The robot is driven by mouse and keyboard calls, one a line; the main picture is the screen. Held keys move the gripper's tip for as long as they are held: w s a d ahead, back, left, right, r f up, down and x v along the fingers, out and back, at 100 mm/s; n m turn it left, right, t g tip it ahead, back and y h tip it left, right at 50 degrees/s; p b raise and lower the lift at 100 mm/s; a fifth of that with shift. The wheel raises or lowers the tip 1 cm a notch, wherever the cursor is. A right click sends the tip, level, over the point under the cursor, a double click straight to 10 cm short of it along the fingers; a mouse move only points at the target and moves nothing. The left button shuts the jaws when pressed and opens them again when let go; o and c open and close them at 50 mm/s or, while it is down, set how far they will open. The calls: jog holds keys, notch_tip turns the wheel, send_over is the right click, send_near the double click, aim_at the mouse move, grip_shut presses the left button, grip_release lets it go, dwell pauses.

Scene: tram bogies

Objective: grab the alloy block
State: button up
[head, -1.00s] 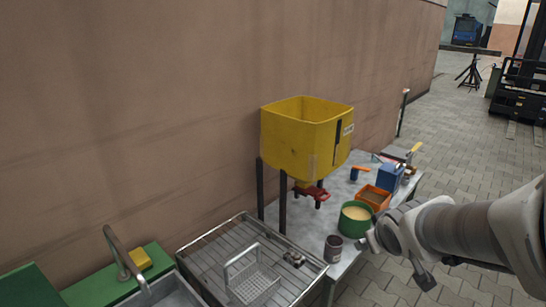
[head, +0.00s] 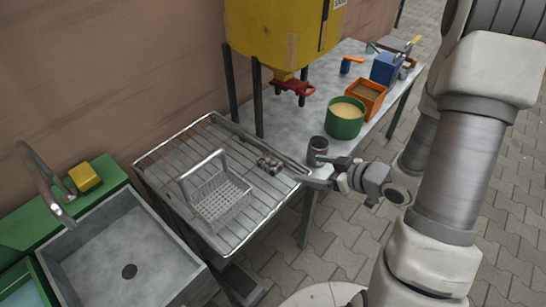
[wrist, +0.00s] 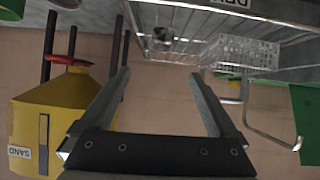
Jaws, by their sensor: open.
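A small grey metal piece (head: 268,163), which looks like the alloy block, lies on the wire drying rack (head: 225,232), near its right side and beside the wire basket. It also shows in the wrist view (wrist: 162,36), beyond and between the finger tips, partly dark and small. My gripper (head: 312,171) is open and empty at the rack's right edge, to the right of the metal piece and apart from it. In the wrist view my gripper (wrist: 160,75) shows both fingers spread wide.
A wire basket (head: 216,196) with a tall handle stands on the rack left of the metal piece. A dark can (head: 317,151) stands close to my gripper. A green pot (head: 345,118) and yellow hopper (head: 280,35) stand behind. A sink (head: 125,250) is at left.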

jog(key=b, duration=0.2)
send_near(271, 162)
jog(key=shift+y, duration=0.3)
jog(key=x, duration=0.4)
jog(key=shift+a+f, duration=0.25)
jog(key=shift+f, duration=0.05)
jog(key=shift+w+d+b+x, duration=0.15)
jog(key=shift+b+x, duration=0.1)
jog(key=shift+x, duration=1.35)
jog(key=shift+w+d+b+x, duration=0.1)
jog(key=shift+b+x, duration=0.15)
jog(key=shift+x, duration=1.3)
grip_shut()
